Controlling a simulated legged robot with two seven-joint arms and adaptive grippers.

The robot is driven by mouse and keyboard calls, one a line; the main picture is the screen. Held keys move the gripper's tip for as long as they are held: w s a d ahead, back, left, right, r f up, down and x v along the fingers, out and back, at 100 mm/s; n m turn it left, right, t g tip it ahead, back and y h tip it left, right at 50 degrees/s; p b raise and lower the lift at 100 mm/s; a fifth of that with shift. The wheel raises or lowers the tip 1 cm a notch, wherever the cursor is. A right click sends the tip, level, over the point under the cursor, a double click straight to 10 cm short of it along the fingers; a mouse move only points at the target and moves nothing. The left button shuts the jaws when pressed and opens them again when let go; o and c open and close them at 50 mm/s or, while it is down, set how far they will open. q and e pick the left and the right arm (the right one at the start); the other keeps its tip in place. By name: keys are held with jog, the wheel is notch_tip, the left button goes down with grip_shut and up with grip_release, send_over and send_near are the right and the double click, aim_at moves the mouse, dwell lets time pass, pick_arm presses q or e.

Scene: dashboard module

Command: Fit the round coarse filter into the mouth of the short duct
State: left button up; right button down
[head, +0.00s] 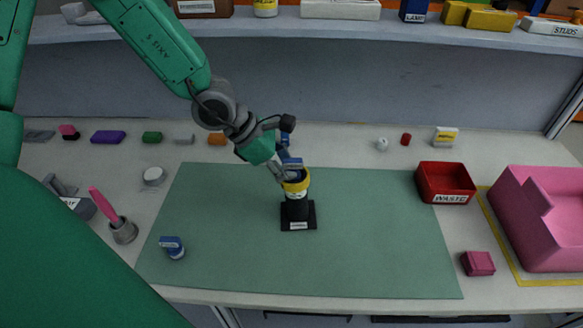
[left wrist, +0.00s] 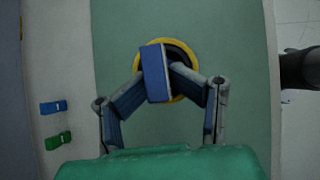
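The short duct (head: 296,211) is a black upright tube on a black square base with a yellow ring at its mouth. The ring (left wrist: 181,97) also shows in the left wrist view, with a dark opening partly visible. My left gripper (head: 285,174) is at the duct's mouth, tilted down. Its fingers are shut on a blue block (left wrist: 155,73), apparently the filter's grip, which lies over the ring. The filter's round part is hidden, so I cannot tell whether it is seated. My right gripper is not in view.
A blue-and-white round piece (head: 172,248) stands at the green mat's (head: 380,230) front left. A red waste bin (head: 425,184) and a large pink module (head: 540,235) are at the right. Small parts line the back. The mat's right half is clear.

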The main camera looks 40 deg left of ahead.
pick_arm(q)
jog(key=shift+s+a+f, duration=0.2)
jog(key=shift+f, duration=0.25)
jog(key=shift+r, duration=0.1)
